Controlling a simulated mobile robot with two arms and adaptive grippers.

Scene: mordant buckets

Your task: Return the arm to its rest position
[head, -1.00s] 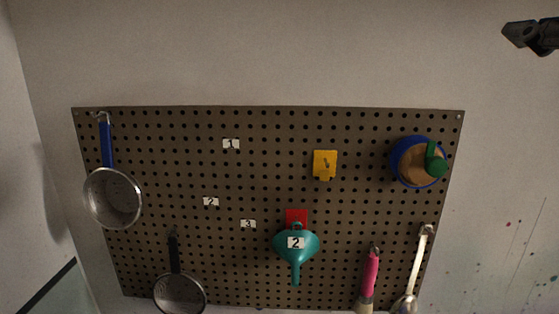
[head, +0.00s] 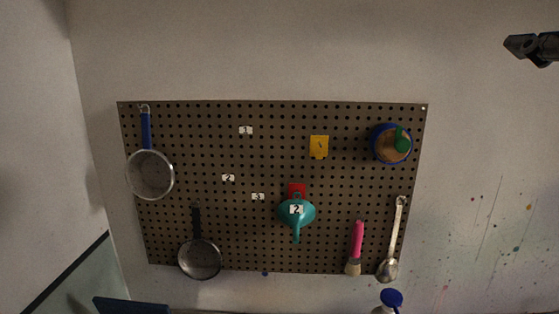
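A dark piece of my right arm, which looks like its gripper (head: 528,47), shows at the upper right edge in front of the bare wall. It is small and dark, so I cannot tell whether its fingers are open or shut. I see nothing held in it. It is above and to the right of the pegboard (head: 275,250), apart from it. My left arm and gripper are not in view.
On the pegboard hang a blue-handled strainer (head: 150,174), a dark pan-like strainer (head: 200,259), a teal funnel (head: 297,213), a pink-handled brush (head: 357,245), a ladle (head: 390,265) and a blue-rimmed round item (head: 391,145). A blue-capped bottle (head: 391,299) stands below.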

